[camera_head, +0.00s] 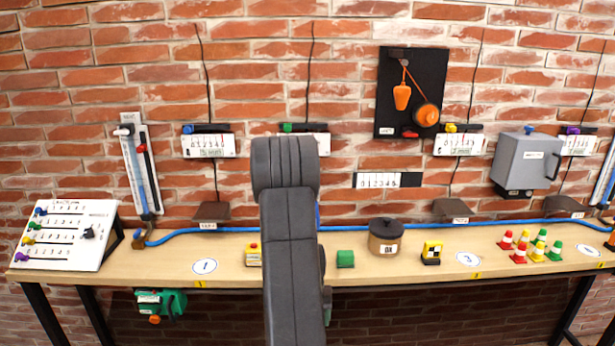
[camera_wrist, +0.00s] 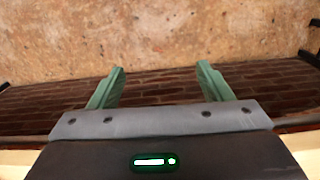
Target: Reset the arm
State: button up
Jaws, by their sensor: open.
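My arm stands in the middle of the head view, a dark grey upright shape in front of the bench, and it hides part of the bench and wall behind it. In the wrist view my gripper (camera_wrist: 160,85) shows two green fingers spread wide apart with nothing between them. Beyond the fingers are a brick surface and a tan, mottled surface. The fingertips cannot be made out clearly in the head view.
The wooden bench (camera_head: 370,272) runs along the brick wall. A blue hose (camera_head: 450,227) lies along the back. A grey box (camera_head: 524,161) hangs right.

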jog(key=s+d+r, duration=0.2)
jog(key=d+r, duration=0.3)
jog(key=r, duration=0.1)
jog(key=shift+d+r, duration=0.25)
jog(key=shift+r, duration=0.1)
jog(key=shift+s+r, duration=0.1)
jog(key=shift+s, duration=0.05)
